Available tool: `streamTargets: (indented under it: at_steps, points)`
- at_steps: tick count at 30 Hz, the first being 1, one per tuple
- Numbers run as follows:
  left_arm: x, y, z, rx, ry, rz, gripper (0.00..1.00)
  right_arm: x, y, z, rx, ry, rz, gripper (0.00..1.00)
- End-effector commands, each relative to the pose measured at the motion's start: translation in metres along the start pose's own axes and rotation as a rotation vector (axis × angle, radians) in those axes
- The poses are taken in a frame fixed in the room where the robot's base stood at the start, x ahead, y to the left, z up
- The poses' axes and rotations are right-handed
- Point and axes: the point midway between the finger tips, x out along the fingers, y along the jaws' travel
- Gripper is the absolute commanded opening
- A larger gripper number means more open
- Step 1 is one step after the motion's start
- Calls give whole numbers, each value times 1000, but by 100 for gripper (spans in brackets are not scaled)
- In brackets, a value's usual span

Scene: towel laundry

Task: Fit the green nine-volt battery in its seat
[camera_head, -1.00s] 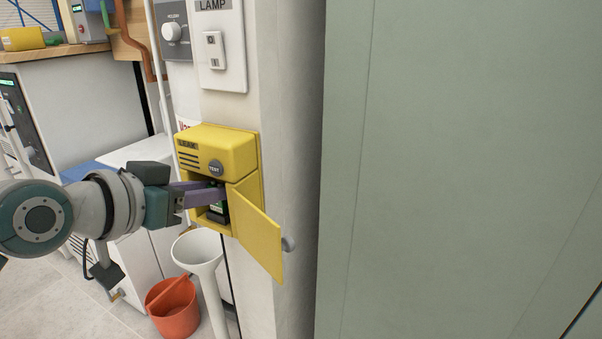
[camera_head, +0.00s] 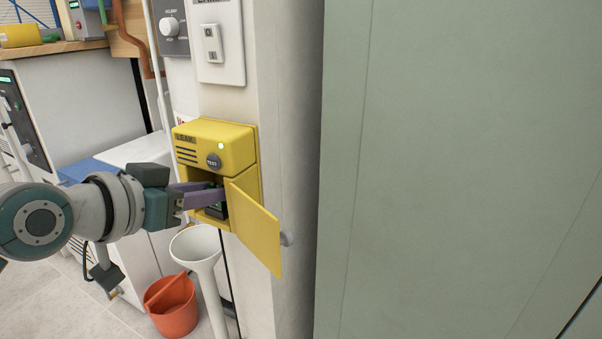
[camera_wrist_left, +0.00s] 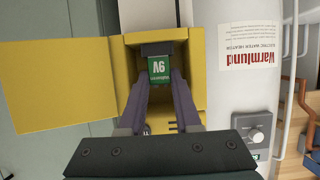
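The green nine-volt battery (camera_wrist_left: 159,68) is inside the open compartment of the yellow leak detector (camera_head: 213,146). Its "9V" label faces the left wrist camera and its far end meets a dark seat at the back. My left gripper (camera_head: 222,190) reaches into the compartment from the left. In the left wrist view its purple fingers (camera_wrist_left: 160,84) lie along both sides of the battery, with no clear gap. My right gripper is not in view.
The detector's yellow door (camera_head: 254,228) hangs open to the right, close to the fingers. A white funnel-topped stand (camera_head: 197,246) and an orange bucket (camera_head: 172,308) are below. A large grey-green panel (camera_head: 450,160) fills the right side.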

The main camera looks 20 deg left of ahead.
Motion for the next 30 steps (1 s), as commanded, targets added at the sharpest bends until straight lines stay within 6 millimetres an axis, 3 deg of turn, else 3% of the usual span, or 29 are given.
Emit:
streamTargets:
  at_steps: [1, 9, 17, 30]
  points:
    - [0, 0, 0, 0, 1, 0, 36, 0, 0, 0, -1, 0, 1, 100]
    - [0, 0, 0, 0, 1, 0, 67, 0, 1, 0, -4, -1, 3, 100]
    - [-7, 0, -1, 1, -1, 0, 67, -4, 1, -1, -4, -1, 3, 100]
    - [-82, 0, -2, 1, -2, 1, 67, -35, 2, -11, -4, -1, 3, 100]
